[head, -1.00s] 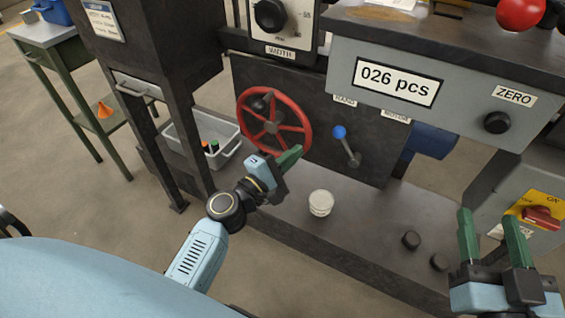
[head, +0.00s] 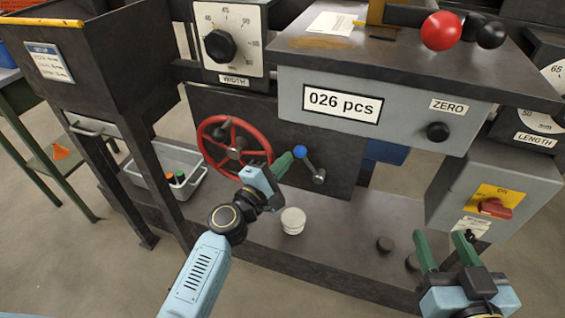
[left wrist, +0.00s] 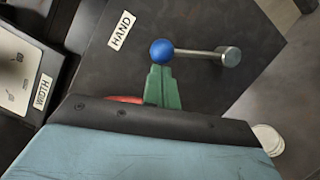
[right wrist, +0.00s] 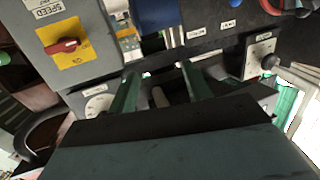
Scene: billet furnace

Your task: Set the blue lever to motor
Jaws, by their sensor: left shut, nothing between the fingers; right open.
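The blue lever's ball knob (head: 300,152) is on the dark front panel, right of the red handwheel. Its arm slants up and left from the pivot (head: 318,178). My right gripper (head: 447,243) is open and empty, below the grey switch box at the right.
The red handwheel (head: 234,147) is just left of my left gripper. The counter box (head: 400,117) overhangs above the lever. A grey bin (head: 160,165) sits at the left.

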